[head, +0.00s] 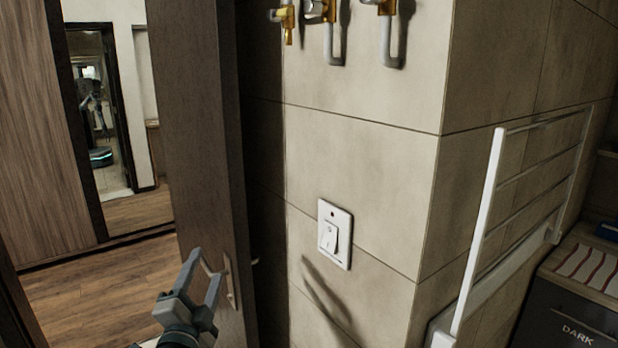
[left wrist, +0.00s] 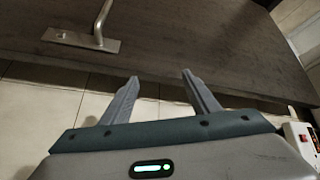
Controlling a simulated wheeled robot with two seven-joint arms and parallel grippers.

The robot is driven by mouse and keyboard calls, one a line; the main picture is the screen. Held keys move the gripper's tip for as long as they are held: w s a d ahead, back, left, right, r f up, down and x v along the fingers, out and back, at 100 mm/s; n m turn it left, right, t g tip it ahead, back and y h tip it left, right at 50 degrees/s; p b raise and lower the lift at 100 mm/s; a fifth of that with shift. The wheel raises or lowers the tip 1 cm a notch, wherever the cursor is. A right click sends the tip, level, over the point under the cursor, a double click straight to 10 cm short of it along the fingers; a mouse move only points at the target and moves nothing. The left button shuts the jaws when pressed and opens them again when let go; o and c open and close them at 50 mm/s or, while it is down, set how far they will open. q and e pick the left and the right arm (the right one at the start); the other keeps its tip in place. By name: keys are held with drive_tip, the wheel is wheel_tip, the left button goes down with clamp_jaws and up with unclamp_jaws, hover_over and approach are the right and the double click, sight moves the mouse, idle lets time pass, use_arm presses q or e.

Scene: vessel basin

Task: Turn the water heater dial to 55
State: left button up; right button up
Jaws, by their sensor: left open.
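My left gripper (head: 204,272) is open and empty at the lower left of the head view, in front of the dark door. In the left wrist view its two fingers (left wrist: 160,82) stand apart with nothing between them. Neither the water heater nor its dial shows in the views. Brass valves with grey pipes (head: 330,12) are on the tiled wall at the top of the head view. My right gripper is not in view.
A dark door (head: 195,120) with a metal handle (left wrist: 85,40) stands beside the left gripper. A white switch (head: 334,234) is on the tiled wall. A white rack (head: 485,225) juts out at right. Wooden floor (head: 95,290) lies at left.

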use_arm(q)
drive_tip(key=s+a+f+n+g+y, duration=0.15)
drive_tip(key=s+f, duration=0.25)
drive_tip(key=f, duration=0.4)
drive_tip(key=s+f+n+g+h, duration=0.1)
drive_tip(key=s+f+n+g, duration=0.25)
drive_tip(key=f, duration=0.35)
drive_tip(key=s+f+n+g, duration=0.2)
drive_tip(key=s+f+g, duration=0.2)
drive_tip(key=s+f, duration=0.5)
drive_tip(key=s+f+n+g, duration=0.25)
drive_tip(key=s+f, duration=0.25)
drive_tip(key=s, duration=0.9)
drive_tip(key=s+f+n+g, duration=0.2)
drive_tip(key=s+f+g, duration=0.3)
drive_tip(key=s+f, duration=0.45)
wheel_tip(320, 180, down, 27)
drive_tip(key=s+b, duration=0.2)
drive_tip(key=s+a+f+g+b, duration=0.2)
drive_tip(key=s+f, duration=1.6)
drive_tip(key=f, duration=0.2)
drive_tip(key=shift+s+a+f, duration=0.2)
drive_tip(key=shift+s+f, duration=0.1)
drive_tip(key=shift+f, duration=0.1)
drive_tip(key=shift+m, duration=0.25)
